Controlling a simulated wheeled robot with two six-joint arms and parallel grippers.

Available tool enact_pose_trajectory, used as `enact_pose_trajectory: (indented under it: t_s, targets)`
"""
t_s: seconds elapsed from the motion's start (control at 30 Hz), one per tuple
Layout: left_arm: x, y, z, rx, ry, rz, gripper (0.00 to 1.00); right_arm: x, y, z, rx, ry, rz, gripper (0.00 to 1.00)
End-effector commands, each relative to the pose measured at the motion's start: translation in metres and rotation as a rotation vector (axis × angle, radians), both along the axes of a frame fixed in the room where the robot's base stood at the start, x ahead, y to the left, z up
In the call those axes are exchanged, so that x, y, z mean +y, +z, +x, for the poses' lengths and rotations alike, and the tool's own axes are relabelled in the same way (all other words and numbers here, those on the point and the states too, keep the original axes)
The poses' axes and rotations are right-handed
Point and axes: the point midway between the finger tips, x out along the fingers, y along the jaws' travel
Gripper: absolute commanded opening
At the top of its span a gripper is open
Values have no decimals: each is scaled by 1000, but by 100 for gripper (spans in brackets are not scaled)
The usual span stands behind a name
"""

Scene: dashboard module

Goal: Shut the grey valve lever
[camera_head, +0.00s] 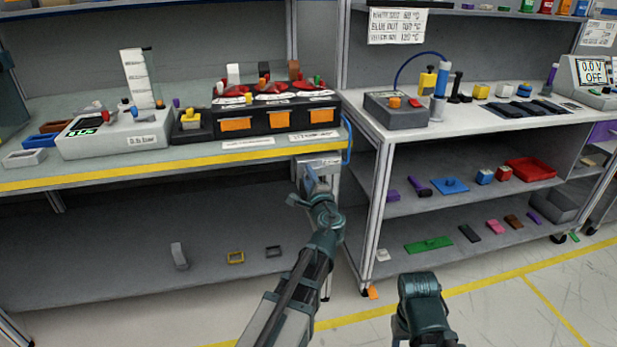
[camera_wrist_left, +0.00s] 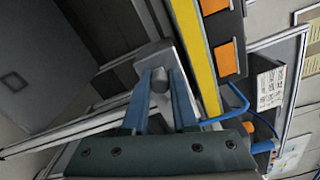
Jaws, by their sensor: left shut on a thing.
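My left gripper (camera_head: 312,182) is at the front of the left bench, near its right-hand leg. It also shows in the left wrist view (camera_wrist_left: 164,76), where its two blue fingers close on a small grey piece, the valve lever (camera_wrist_left: 159,84). The lever stands out from a light grey housing (camera_wrist_left: 150,54) fixed under the yellow-striped bench edge. In the head view the housing (camera_head: 328,161) shows behind my gripper, which covers the lever. The lever's angle is hard to tell. My right arm shows at the bottom, but its fingertips do not.
A blue hose (camera_head: 349,140) hangs just right of the housing. The yellow-striped bench edge (camera_head: 160,166) runs above my gripper. A black unit with orange labels (camera_head: 280,118) stands on top. The right bench's leg (camera_head: 377,215) is close by on the right.

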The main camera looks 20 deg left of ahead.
Motion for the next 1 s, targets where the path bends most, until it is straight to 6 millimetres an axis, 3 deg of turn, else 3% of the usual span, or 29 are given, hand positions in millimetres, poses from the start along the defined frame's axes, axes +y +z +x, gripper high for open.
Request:
enact_pose_trajectory:
  t_s: [0.3, 0.33, 0.5, 1.0]
  targets:
    - [-1, 0, 1, 1, -3, 3, 0, 0, 0, 0, 0, 0, 0, 54]
    - [-1, 0, 1, 1, -3, 3, 28, 0, 0, 0, 0, 0, 0, 54]
    - [-1, 0, 0, 1, -1, 2, 56, 0, 0, 0, 0, 0, 0, 54]
    - [-1, 0, -8, 1, 0, 1, 56, 0, 0, 0, 0, 0, 0, 54]
